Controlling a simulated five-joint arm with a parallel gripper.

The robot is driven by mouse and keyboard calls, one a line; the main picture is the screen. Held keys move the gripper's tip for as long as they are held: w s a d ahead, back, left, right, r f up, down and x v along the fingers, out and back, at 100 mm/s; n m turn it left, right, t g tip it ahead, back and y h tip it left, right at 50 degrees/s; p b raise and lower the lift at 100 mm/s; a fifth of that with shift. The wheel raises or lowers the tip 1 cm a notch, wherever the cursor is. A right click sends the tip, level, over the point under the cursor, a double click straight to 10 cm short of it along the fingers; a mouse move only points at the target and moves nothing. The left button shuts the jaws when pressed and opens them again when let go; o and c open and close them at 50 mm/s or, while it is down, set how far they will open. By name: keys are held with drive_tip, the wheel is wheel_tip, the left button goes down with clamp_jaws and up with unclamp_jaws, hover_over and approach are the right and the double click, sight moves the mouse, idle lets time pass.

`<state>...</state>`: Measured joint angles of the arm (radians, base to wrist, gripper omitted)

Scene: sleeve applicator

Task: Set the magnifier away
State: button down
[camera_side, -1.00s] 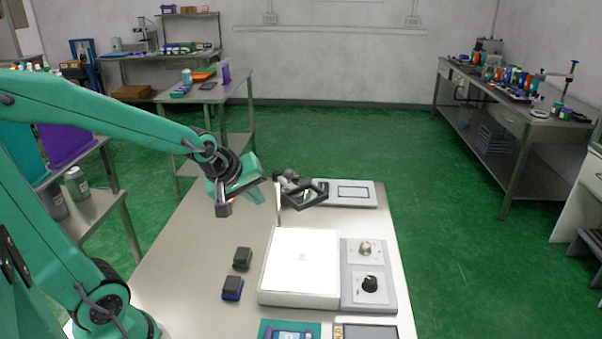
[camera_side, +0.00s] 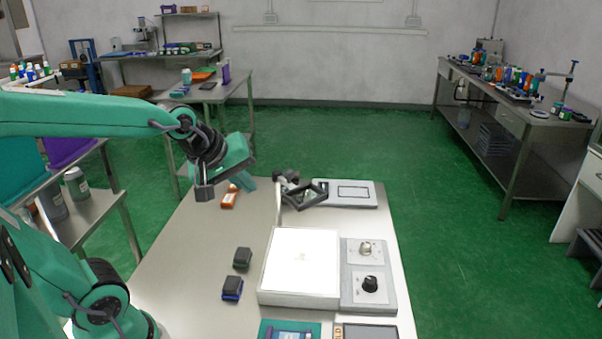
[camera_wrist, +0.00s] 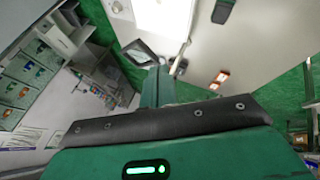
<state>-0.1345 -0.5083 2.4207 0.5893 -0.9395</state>
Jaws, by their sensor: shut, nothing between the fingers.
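The magnifier (camera_side: 319,199) has a dark rectangular frame and a grey jointed arm at its left. It stands at the far part of the bench, at the near left of a grey flat panel. It also shows in the wrist view (camera_wrist: 131,46), just beyond my fingers. My gripper (camera_side: 249,184) is shut and empty, above the bench to the left of the magnifier and apart from it. In the wrist view my gripper (camera_wrist: 158,75) points toward the magnifier's side, and its dark cross edge hides what lies below.
A lit white panel (camera_side: 300,262) and a grey knob box (camera_side: 369,277) fill the bench's right. An orange-red item (camera_side: 229,200) lies below my gripper. The bench's middle left is bare.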

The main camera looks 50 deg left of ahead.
idle(0.4)
drive_tip(key=w+a+n+g, duration=0.1)
drive_tip(key=n, duration=0.6)
drive_tip(key=w+a+r+n+g, duration=0.1)
drive_tip(key=a+n+g, duration=0.1)
drive_tip(key=n, duration=0.6)
drive_tip(key=w+a+n+g, duration=0.1)
drive_tip(key=n, duration=0.7)
drive_tip(key=shift+w+a+r+g, duration=0.1)
drive_tip(key=shift+a+r+g, duration=0.05)
drive_tip(key=shift+r+g, duration=0.25)
drive_tip(key=shift+f, duration=0.15)
drive_tip(key=w+f, duration=0.6)
drive_tip(key=f, duration=0.3)
drive_tip(key=shift+w+d+f, duration=0.2)
